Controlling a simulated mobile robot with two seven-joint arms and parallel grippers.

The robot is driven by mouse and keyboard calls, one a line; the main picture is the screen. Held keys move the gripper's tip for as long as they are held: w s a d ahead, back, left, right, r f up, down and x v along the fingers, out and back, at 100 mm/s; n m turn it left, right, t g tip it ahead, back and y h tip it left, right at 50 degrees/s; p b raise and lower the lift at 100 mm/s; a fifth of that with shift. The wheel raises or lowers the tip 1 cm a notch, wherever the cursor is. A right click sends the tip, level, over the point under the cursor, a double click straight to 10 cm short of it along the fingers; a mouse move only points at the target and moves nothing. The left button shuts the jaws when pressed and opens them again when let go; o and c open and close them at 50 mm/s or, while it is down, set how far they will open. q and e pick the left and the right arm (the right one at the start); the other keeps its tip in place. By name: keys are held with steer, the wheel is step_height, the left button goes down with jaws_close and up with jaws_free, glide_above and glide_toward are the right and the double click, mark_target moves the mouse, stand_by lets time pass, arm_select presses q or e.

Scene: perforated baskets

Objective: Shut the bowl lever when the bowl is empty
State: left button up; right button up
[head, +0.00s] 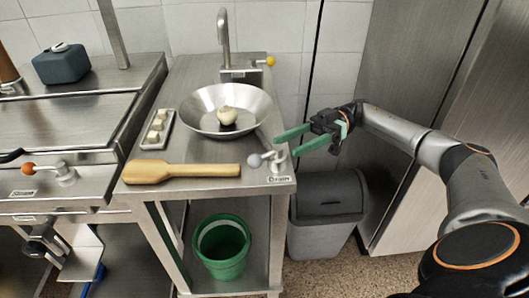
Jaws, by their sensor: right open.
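The metal bowl (197,103) is set in the steel counter and holds one pale round item, like an onion or garlic bulb (227,115), so it is not empty. A lever with a grey ball knob (255,160) stands at the counter's front right, by a small label (279,179) that seems to read "Drain". My right gripper (276,143), with green fingers, is open and empty. In the picture its fingers lie just above and right of the lever and right of the bowl; whether they touch the lever I cannot tell. My left gripper is not in view.
A wooden paddle (180,171) lies along the counter front, and a tray of pale cubes (147,143) sits left of the bowl. A faucet (224,40) rises behind. A green bucket (221,246) is on the lower shelf; a grey bin (327,210) stands right of the counter.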

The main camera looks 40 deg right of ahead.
mark_target(261, 158)
steer(key=a, duration=0.7)
steer(key=shift+w+a, duration=0.1)
steer(key=shift+a, duration=0.2)
jaws_close()
